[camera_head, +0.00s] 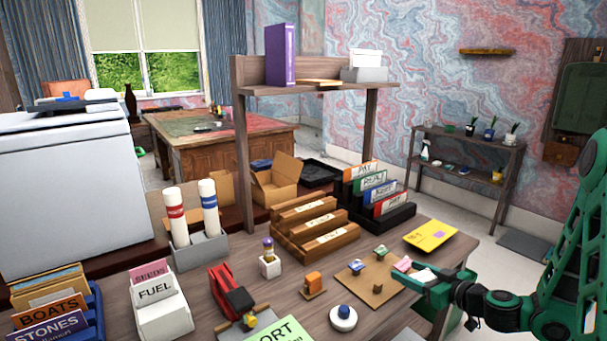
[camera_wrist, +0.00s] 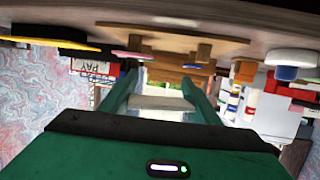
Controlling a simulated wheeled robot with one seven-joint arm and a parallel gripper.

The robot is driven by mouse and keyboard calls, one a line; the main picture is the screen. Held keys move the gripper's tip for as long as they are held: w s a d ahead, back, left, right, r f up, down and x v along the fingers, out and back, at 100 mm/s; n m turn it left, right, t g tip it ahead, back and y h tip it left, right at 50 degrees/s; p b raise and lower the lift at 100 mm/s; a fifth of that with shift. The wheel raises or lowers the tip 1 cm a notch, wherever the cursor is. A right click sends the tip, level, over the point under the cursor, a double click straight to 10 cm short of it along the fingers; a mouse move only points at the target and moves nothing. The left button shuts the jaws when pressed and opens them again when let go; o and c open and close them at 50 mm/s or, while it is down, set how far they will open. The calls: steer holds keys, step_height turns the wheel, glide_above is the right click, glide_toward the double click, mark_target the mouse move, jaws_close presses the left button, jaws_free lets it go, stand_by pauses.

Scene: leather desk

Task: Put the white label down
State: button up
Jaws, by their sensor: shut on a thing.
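My green gripper (camera_head: 412,281) is at the right, over the desk near its right front part. It is shut on the white label (camera_head: 425,275), a small flat white piece. In the wrist view the label (camera_wrist: 160,102) lies between the two green fingers (camera_wrist: 158,92). That view is upside down, with the desk (camera_wrist: 230,22) along the top and a gap between it and the label. A brown board (camera_head: 378,296) with several small blocks, some pink or green topped, lies left of my gripper on the desk.
A white round stand with a blue knob (camera_head: 343,317) and an orange block (camera_head: 313,284) stand left of the board. A black file rack (camera_head: 385,220) and wooden trays (camera_head: 320,240) stand farther back.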

mark_target(366, 285)
steer(key=w+a+r+m+t+h, duration=0.1)
steer(key=w+a+r+m+h, duration=0.15)
steer(key=r, duration=0.45)
steer(key=s+d+f+n+y, duration=0.1)
steer(key=f, duration=0.2)
steer(key=s+d+f+n+y, duration=0.1)
steer(key=f, duration=0.2)
steer(key=s+d+f+n+g+y, duration=0.1)
steer(key=s+f, duration=0.1)
steer(key=shift+d+f, duration=0.15)
steer(key=shift+f, duration=0.25)
steer(key=s+d+f+n+g+y, duration=0.1)
steer(key=s+f+n+g+y, duration=0.1)
steer(key=s, duration=0.4)
steer(key=shift+s+f+n+g+y, duration=0.2)
steer(key=shift+f+n+g+y, duration=0.1)
steer(key=shift+f+n+y, duration=0.35)
steer(key=shift+s+f, duration=0.1)
steer(key=shift+s, duration=0.2)
steer(key=w+a, duration=1.2)
steer(key=a, duration=0.1)
steer(key=shift+w+a, duration=0.15)
